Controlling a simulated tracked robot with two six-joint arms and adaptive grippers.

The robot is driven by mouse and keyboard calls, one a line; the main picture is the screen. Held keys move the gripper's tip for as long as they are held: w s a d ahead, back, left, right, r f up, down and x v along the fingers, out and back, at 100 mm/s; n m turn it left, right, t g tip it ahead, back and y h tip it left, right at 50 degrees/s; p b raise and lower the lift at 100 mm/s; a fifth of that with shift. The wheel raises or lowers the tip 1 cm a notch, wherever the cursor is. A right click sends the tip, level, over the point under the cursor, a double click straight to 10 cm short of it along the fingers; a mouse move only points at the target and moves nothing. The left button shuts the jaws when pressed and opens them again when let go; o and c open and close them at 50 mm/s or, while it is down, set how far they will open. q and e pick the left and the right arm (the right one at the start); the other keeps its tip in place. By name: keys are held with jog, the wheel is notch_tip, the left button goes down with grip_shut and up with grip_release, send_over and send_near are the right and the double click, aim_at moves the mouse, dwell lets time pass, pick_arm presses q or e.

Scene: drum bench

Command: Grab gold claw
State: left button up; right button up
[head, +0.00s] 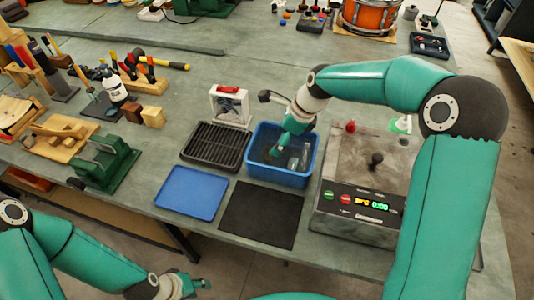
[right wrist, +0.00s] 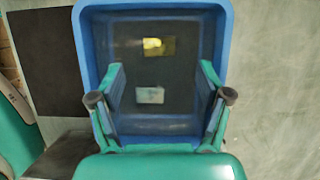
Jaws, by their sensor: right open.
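A small gold piece (right wrist: 153,46), which may be the gold claw, lies on the dark floor of the blue bin (right wrist: 240,8) near its far wall in the right wrist view. A pale block (right wrist: 150,95) lies closer to me. The blue bin (head: 308,176) also shows in the head view. My right gripper (right wrist: 162,68) is open and empty, with its fingers spread over the bin and the gold piece ahead between them. In the head view the right gripper (head: 279,152) reaches down into the bin. My left gripper (head: 196,284) is low at the front, away from the bench objects.
A black rack (head: 213,147), blue tray (head: 190,193) and black mat (head: 262,214) lie left of and before the bin. A machine with a green display (head: 360,203) stands close on its right. A white frame (head: 230,103) stands behind the rack.

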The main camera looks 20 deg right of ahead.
aim_at(269, 155)
jog(key=shift+a+f, duration=0.2)
jog(key=shift+f, duration=0.5)
jog(key=shift+p+x, duration=0.75)
jog(key=shift+x, duration=2)
jog(key=shift+w+r, duration=0.1)
jog(key=shift+w, duration=0.05)
jog(key=c, duration=1.2)
jog(key=shift+r, duration=0.15)
